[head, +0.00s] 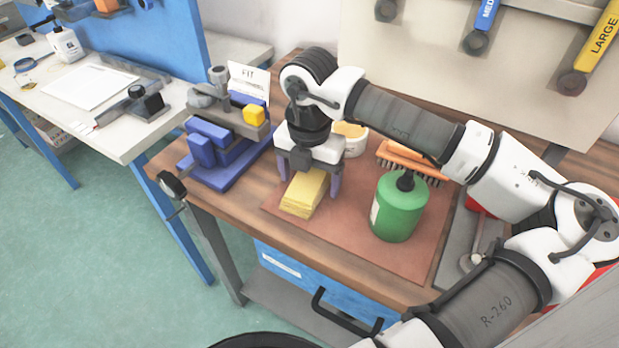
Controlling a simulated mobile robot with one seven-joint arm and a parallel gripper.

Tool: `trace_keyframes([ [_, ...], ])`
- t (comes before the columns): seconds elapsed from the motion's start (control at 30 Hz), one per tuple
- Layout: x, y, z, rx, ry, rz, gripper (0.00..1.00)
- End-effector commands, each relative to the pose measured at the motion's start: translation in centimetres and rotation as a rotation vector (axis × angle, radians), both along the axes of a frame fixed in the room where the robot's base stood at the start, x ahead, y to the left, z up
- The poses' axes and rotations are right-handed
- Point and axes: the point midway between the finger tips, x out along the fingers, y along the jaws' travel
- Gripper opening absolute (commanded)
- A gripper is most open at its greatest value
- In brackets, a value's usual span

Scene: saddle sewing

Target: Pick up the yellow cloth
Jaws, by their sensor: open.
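The yellow cloth (301,196) is a folded, block-like stack lying on a reddish-brown mat (337,239) on the wooden bench. My gripper (309,189) is right above the cloth and points down. Its two purple fingers are spread, one on the left side and one on the right side of the cloth. The far end of the cloth is partly hidden under the gripper's white body. I cannot tell whether the fingers touch the cloth.
A green canister (398,212) stands right of the cloth on the mat. An orange brush (405,158) and a white bowl (352,138) with yellow contents lie behind. A blue vise-like fixture (222,150) with a yellow block stands to the left. The mat's front is clear.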

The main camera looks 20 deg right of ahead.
Motion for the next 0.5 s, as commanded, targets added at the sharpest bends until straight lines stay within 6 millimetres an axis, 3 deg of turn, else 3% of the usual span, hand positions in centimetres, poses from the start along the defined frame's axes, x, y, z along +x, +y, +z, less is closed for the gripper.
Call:
trace_keyframes([
  [0.23,0.02,-0.01,-0.29,-0.001,-0.001,0.0,0.82],
  [0.5,0.02,-0.01,-0.26,-0.001,-0.001,0.0,0.48],
])
